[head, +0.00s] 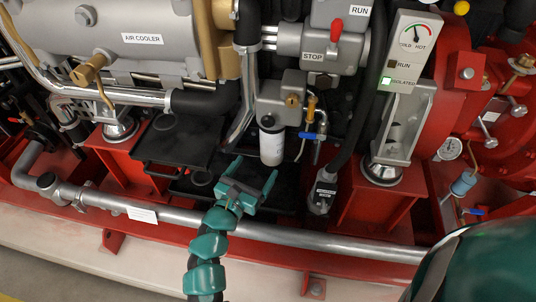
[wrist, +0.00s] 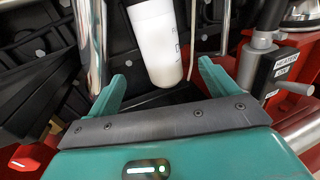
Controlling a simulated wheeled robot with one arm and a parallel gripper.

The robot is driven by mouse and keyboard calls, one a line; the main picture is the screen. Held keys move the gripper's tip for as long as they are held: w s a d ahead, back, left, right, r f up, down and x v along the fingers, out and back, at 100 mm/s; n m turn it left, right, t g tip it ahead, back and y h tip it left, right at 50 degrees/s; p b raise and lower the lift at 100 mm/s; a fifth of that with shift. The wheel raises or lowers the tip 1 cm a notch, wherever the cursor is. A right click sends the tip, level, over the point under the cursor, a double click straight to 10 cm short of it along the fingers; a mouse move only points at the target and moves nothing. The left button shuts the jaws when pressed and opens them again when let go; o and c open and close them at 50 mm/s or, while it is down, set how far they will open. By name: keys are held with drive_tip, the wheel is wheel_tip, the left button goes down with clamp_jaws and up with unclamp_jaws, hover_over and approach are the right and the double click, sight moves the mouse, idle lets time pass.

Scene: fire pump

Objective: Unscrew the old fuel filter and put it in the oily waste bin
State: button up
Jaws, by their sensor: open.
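The old fuel filter is a white canister (head: 271,145) hanging upright under a grey filter head (head: 283,98) in the head view. In the wrist view the filter (wrist: 156,45) hangs ahead, its lower end between and beyond the fingertips, its top cut off by the frame edge. My teal gripper (head: 251,178) is open and empty, just below and to the left of the filter in the head view. Its two fingers (wrist: 161,78) are spread apart in the wrist view, with no visible contact on the filter. I do not make out an oily waste bin.
A silver pipe (head: 170,213) runs along the front below the filter. A grey heater unit (head: 321,193) stands to the right, also in the wrist view (wrist: 262,66). A black tray (head: 175,148) lies left. A valve with a blue handle (head: 312,136) is close beside the filter.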

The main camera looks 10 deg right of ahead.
sight(271, 152)
drive_tip(key=p+x, duration=0.2)
drive_tip(key=x, duration=0.7)
drive_tip(key=shift+d+r, duration=0.1)
drive_tip(key=shift+r, duration=0.05)
drive_tip(key=shift+w, duration=0.15)
drive_tip(key=shift+w+d, duration=0.2)
drive_tip(key=shift+c, duration=0.3)
drive_tip(key=c, duration=1.3)
drive_tip(key=shift+o, duration=0.2)
drive_tip(key=shift+s+d+n+t+y+p, duration=0.1)
drive_tip(key=shift+n+t+y+p, duration=1.25)
drive_tip(key=shift+p, duration=1.2)
drive_tip(key=shift+d+g+y, duration=0.1)
drive_tip(key=shift+g+y, duration=0.15)
drive_tip(key=shift+y, duration=0.2)
drive_tip(key=shift+n+y, duration=0.45)
drive_tip(key=shift+y, duration=0.25)
drive_tip(key=shift+t+p, duration=0.4)
